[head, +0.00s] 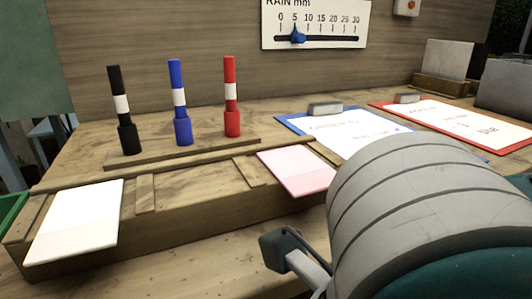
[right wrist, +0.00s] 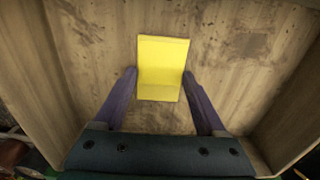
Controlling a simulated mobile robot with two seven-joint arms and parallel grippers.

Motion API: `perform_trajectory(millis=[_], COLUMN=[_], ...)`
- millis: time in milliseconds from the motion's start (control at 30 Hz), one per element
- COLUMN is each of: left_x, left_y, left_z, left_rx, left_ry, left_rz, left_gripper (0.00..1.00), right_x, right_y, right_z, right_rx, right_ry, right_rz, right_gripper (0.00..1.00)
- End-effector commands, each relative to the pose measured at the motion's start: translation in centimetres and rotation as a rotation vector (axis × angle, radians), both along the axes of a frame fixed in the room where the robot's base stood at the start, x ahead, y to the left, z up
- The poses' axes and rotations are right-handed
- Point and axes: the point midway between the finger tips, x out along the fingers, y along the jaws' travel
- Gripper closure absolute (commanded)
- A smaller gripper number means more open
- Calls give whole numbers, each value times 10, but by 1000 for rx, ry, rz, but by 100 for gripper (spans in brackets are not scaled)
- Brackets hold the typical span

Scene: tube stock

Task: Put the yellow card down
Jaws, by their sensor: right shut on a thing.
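The yellow card (right wrist: 162,68) is in the right wrist view, between the two fingers of my right gripper (right wrist: 160,82). The gripper is shut on it. Beneath is a worn wooden surface (right wrist: 90,40) with wooden walls at left and right. I cannot tell whether the card touches that surface or is held above it. In the head view my right arm covers the lower right, and the card and the right gripper are not seen there. My left gripper is not in view.
A white card (head: 75,220) and a pink card (head: 297,172) lie on the wooden ledge. Black (head: 121,110), blue (head: 180,103) and red (head: 231,97) markers stand upright behind. A blue clipboard (head: 287,121) and a red clipboard (head: 381,106) lie at the right.

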Motion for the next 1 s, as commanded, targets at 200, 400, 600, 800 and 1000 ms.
perform_trajectory(millis=[200,400,600,800,1000], left_x=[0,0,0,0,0], left_y=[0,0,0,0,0], left_z=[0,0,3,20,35], left_rx=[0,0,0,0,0], left_ry=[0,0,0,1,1], left_rz=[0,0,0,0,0], left_gripper=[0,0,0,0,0], right_x=[0,0,0,1,1], right_y=[0,0,0,1,1], right_z=[-1,-1,7,48,92], right_rx=[0,0,1,2,2], right_ry=[0,0,-1,-3,-3], right_rz=[0,0,0,0,0], right_gripper=[7,0,0,0,0])
